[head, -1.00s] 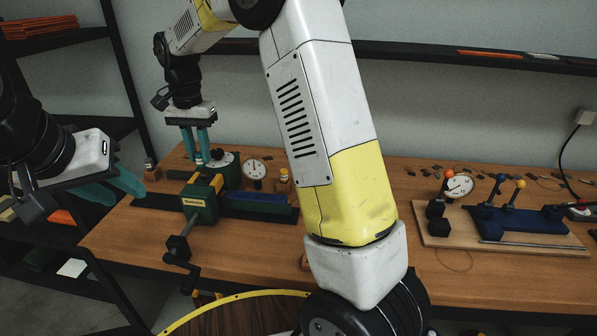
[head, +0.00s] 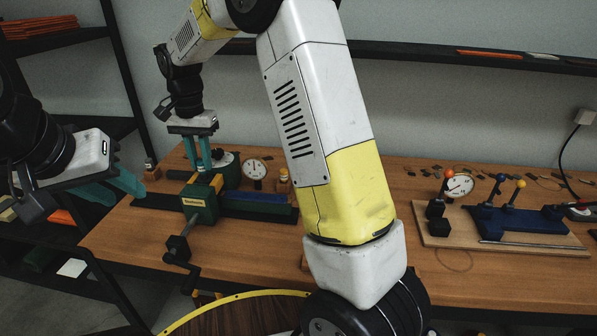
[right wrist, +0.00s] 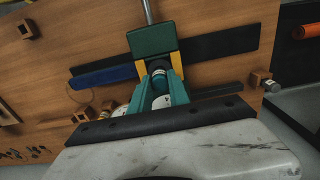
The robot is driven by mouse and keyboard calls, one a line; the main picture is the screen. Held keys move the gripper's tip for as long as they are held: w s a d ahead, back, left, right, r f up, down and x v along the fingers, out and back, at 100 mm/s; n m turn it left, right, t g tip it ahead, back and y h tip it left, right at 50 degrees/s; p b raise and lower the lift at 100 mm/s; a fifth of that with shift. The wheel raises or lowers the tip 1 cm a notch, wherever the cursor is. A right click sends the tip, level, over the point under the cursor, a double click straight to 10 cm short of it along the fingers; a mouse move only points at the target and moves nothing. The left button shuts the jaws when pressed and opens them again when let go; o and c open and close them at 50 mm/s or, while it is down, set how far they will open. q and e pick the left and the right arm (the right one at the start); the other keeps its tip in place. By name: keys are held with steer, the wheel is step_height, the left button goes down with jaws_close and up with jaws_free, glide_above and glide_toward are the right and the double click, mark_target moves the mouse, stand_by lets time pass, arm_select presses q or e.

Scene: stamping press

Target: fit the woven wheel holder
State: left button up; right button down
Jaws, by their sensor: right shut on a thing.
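My right gripper (head: 198,165) points down behind the green vise-like fixture (head: 200,203) with yellow trim on the bench. In the right wrist view its teal fingers (right wrist: 161,85) are shut on a small round dark blue-green part (right wrist: 159,78), close to the fixture's green block (right wrist: 152,40). The fingers hide much of this part, and I cannot tell whether it touches the fixture. I cannot make out a woven texture. My left gripper (head: 131,191) hangs at the left, off the bench edge, with its teal fingers apart and empty.
A dial gauge (head: 255,168) stands right of the fixture. A crank handle (head: 180,252) sticks out in front. A wooden board (head: 440,238) with a blue fixture (head: 510,219) and another gauge (head: 459,187) lies at the right. My right arm crosses the middle of the view.

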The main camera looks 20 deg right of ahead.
steer(key=shift+f, duration=0.65)
steer(key=shift+f, duration=0.1)
steer(key=c, duration=1.2)
jaws_free()
steer(key=shift+o, duration=0.2)
steer(key=shift+r, duration=3.9)
